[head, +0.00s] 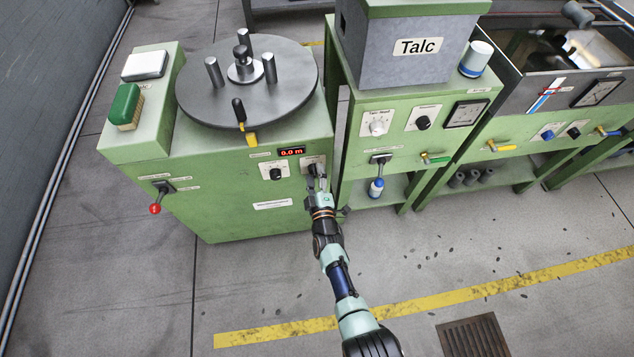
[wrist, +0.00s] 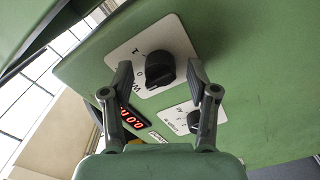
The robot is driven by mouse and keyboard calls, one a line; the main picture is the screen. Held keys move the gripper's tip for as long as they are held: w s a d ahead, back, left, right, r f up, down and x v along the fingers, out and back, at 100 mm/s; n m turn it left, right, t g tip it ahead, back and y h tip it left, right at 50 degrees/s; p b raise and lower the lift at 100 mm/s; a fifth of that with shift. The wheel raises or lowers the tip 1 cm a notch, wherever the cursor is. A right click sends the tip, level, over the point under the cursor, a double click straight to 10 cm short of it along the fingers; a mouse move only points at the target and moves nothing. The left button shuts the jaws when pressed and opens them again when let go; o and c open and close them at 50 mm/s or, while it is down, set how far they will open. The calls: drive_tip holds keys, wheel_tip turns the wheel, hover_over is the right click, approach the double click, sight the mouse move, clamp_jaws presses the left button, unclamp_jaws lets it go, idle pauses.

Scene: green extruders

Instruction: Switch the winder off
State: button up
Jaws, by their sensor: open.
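The winder (head: 230,190) is the green machine at the left of the head view, with a round dark turntable on top. Its black rotary switch (wrist: 160,68) sits on a white plate (wrist: 130,50) marked 0 and I in the wrist view. In the head view this plate (head: 313,160) is right of the red display, partly hidden by my gripper (head: 320,183). My gripper is open in the wrist view (wrist: 161,82), its fingers on either side of the switch and seemingly apart from it. I cannot tell which mark the knob points to.
A red display (wrist: 133,110) reads 0.0, and a second black knob (wrist: 195,121) is close to the right finger. A lever with a red ball (head: 155,208) sticks out at the left. The Talc machine (head: 410,100) stands close at the right.

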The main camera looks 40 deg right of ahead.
drive_tip(key=v, duration=1.1)
drive_tip(key=shift+s+a, duration=0.2)
drive_tip(key=shift+s, duration=0.15)
drive_tip(key=shift+r, duration=0.1)
